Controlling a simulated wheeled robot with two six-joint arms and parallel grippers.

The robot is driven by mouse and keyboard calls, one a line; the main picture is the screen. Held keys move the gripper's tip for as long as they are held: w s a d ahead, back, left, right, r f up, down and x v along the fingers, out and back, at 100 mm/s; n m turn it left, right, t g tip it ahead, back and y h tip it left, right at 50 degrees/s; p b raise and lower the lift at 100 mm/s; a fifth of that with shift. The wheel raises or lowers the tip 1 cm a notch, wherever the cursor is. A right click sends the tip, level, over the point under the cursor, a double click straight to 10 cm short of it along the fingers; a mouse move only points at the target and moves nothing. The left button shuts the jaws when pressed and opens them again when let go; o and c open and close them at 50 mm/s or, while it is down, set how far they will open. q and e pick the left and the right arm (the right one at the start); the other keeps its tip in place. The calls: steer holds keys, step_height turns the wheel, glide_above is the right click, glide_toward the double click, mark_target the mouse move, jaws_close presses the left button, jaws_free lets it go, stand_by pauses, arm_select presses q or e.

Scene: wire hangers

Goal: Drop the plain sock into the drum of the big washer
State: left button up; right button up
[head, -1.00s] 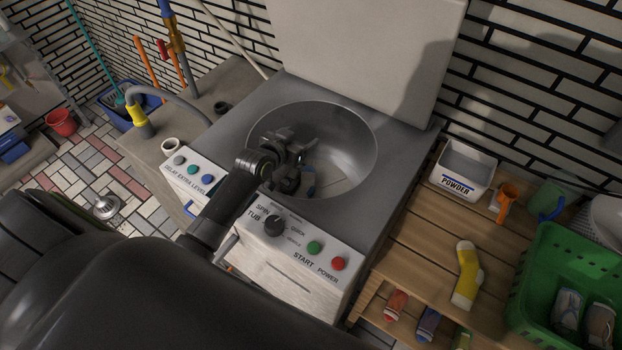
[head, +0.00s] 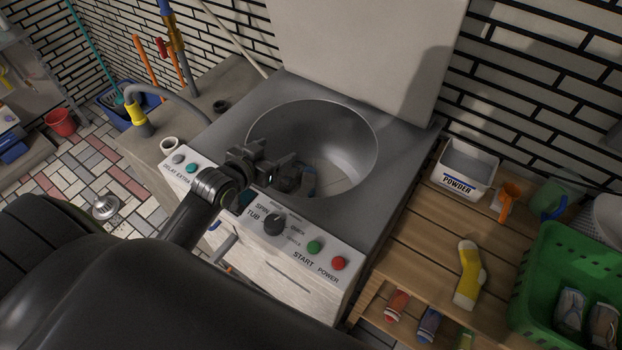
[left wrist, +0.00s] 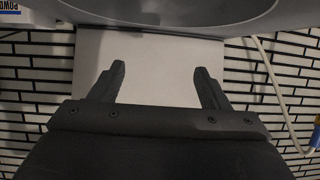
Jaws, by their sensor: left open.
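The big washer (head: 232,130) has its lid up and a round, open metal drum (head: 335,150). My left gripper (head: 285,174) is open over the near left side of the drum opening. Its two spread fingers (left wrist: 160,82) show in the left wrist view with nothing between them. Something small and bluish lies low in the drum, partly hidden by the gripper; I cannot tell whether it is the plain sock. A yellow sock (head: 468,270) with pale patches lies on the wooden bench. My right gripper is not in view.
The washer's raised lid (head: 365,55) stands behind the drum. A white powder box (head: 465,168), an orange scoop (head: 506,200) and a green basket (head: 540,275) holding shoe-like items are on the bench (head: 415,240). A grey hose (head: 180,102) is at left.

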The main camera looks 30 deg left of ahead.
arm_select(q)
steer(key=v, duration=0.5)
steer(key=shift+s+r, duration=0.15)
steer(key=shift+s, duration=0.2)
